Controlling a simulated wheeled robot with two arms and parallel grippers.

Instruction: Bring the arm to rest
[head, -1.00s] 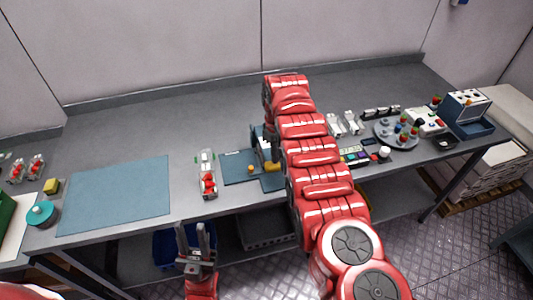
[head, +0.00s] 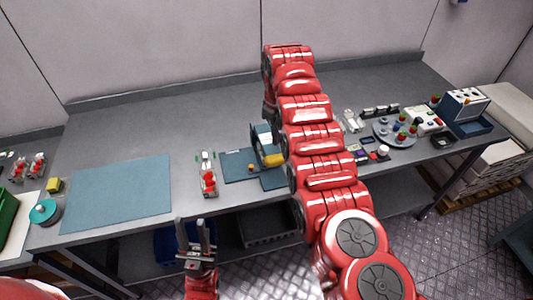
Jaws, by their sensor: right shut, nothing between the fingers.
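My right arm reaches from the lower right over the middle of the table, its elbow and forearm links high over the back half. Its dark wrist and gripper (head: 270,118) hang on the left side of the arm, above a small blue and white holder with a yellow part (head: 268,150). The fingertips are mostly hidden by the arm; the gripper is shut and empty. My left gripper (head: 194,238) is in front of the table's front edge, fingers pointing up and apart, with nothing between them.
The grey table (head: 130,125) has a blue mat (head: 118,195) at left and a narrow red and white berry rack (head: 208,178) near the middle. A round tray (head: 396,132) and a blue and white box (head: 464,105) stand at right. The back left is clear.

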